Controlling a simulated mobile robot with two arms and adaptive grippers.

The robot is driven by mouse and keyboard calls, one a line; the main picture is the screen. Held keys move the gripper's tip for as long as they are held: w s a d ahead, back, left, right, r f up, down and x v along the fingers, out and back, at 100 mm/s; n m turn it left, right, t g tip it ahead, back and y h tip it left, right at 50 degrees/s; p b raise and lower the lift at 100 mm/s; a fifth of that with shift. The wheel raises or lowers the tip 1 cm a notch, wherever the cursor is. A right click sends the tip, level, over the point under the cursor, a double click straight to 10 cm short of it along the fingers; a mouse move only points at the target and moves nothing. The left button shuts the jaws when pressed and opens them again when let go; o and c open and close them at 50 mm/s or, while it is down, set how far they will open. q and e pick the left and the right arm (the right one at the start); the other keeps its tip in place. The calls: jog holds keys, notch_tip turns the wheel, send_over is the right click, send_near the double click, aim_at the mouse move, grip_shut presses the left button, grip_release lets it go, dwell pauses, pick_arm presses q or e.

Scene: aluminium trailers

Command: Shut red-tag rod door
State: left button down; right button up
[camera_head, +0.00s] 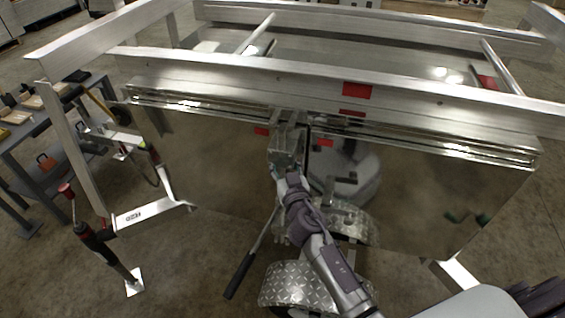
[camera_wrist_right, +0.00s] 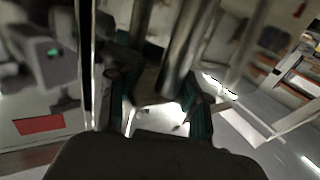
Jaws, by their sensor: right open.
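The trailer's polished metal front has a left panel (camera_head: 215,165) and a right panel (camera_head: 430,195), with a dark gap between them near the middle. Small red tags sit beside the gap, one on the left (camera_head: 262,131) and one on the right (camera_head: 325,142). A red tag (camera_wrist_right: 40,124) also shows at the left of the right wrist view. My right gripper (camera_head: 283,168) is up at the metal bracket (camera_head: 287,135) by the gap. In the wrist view its teal fingers (camera_wrist_right: 160,108) are apart, with metal rods just beyond; contact is unclear. My left gripper is out of view.
A bar with a black grip (camera_head: 240,272) slants below my right gripper. Diamond-plate fenders (camera_head: 300,285) lie under it. A black and red post (camera_head: 97,240) stands at left, near a workbench (camera_head: 45,130). Trailer rails (camera_head: 300,75) cross above.

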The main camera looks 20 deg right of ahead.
jog(key=shift+s, duration=0.1)
jog(key=s, duration=1.1)
jog(key=shift+s+a, duration=0.4)
jog(key=shift+a, duration=0.05)
jog(key=s+a+f+n+g+y, duration=0.1)
jog(key=s+f+g, duration=0.25)
jog(key=f, duration=0.75)
jog(key=s+a+f+g, duration=0.15)
jog(key=s+f, duration=0.25)
jog(key=f, duration=0.6)
jog(key=s+f+n+g+y, duration=0.1)
jog(key=s+f+g, duration=0.25)
jog(key=f, duration=0.75)
jog(key=s+d+f+g, duration=0.2)
jog(key=s+f, duration=0.4)
jog(key=s, duration=0.4)
jog(key=s+d+f+g, duration=0.2)
jog(key=s+f, duration=0.4)
jog(key=s, duration=0.4)
jog(key=s+d+f+n+g, duration=0.1)
jog(key=s+d+f+g, duration=0.2)
jog(key=s+f, duration=0.3)
jog(key=s+g, duration=0.1)
jog(key=s, duration=0.4)
jog(key=shift+f+h, duration=0.2)
jog(key=shift+h, duration=0.2)
jog(key=shift+s+g, duration=0.1)
jog(key=shift+g, duration=0.15)
jog(key=shift+c, duration=0.5)
